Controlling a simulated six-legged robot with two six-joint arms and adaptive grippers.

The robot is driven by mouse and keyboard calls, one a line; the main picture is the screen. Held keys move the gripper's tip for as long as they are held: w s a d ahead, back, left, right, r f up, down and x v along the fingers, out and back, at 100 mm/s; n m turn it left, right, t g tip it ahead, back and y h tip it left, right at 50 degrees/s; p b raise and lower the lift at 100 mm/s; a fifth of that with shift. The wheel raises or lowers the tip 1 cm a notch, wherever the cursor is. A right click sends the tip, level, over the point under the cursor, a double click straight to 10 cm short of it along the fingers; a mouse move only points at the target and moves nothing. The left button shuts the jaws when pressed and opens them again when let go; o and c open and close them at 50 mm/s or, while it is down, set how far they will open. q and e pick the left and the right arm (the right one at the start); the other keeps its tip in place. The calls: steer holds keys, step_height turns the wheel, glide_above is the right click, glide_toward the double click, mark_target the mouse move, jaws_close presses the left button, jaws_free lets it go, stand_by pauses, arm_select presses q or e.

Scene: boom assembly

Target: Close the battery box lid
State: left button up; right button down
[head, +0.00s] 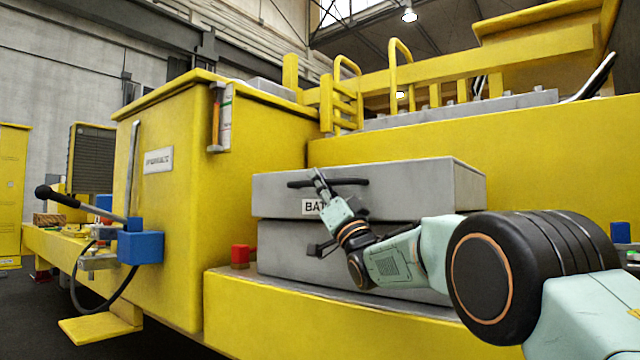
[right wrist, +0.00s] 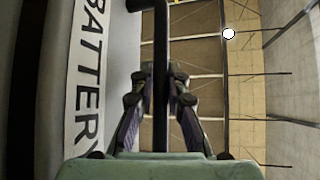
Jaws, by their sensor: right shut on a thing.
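The grey battery box (head: 285,262) stands on a yellow ledge of the machine. Its grey lid (head: 430,182) lies over it and looks about level, with a thin dark line at the seam. I cannot tell if it is fully seated. A black bar handle (head: 350,182) runs across the lid's front, above a partly covered "BATTERY" label (head: 311,207). My right gripper (head: 318,180) is shut on the handle. In the right wrist view the dark handle bar (right wrist: 161,50) runs between the fingers, beside the label (right wrist: 87,75). My left gripper is not in view.
A dark latch (head: 320,248) is on the box front, near my right wrist. A red block (head: 240,254) stands left of the box on the yellow ledge (head: 235,300). A black-knobbed lever (head: 80,204) and blue block (head: 140,247) are farther left.

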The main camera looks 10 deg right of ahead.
steer(key=shift+w+a+f, duration=0.15)
steer(key=shift+a+f, duration=0.05)
steer(key=shift+f, duration=0.55)
steer(key=c, duration=1.7)
jaws_free()
steer(key=shift+o, duration=0.4)
steer(key=shift+r, duration=0.2)
steer(key=shift+d, duration=0.1)
steer(key=shift+s, duration=0.2)
steer(key=v, duration=1.1)
steer(key=shift+s+f, duration=0.2)
steer(key=shift+f, duration=0.15)
steer(key=shift+d, duration=0.1)
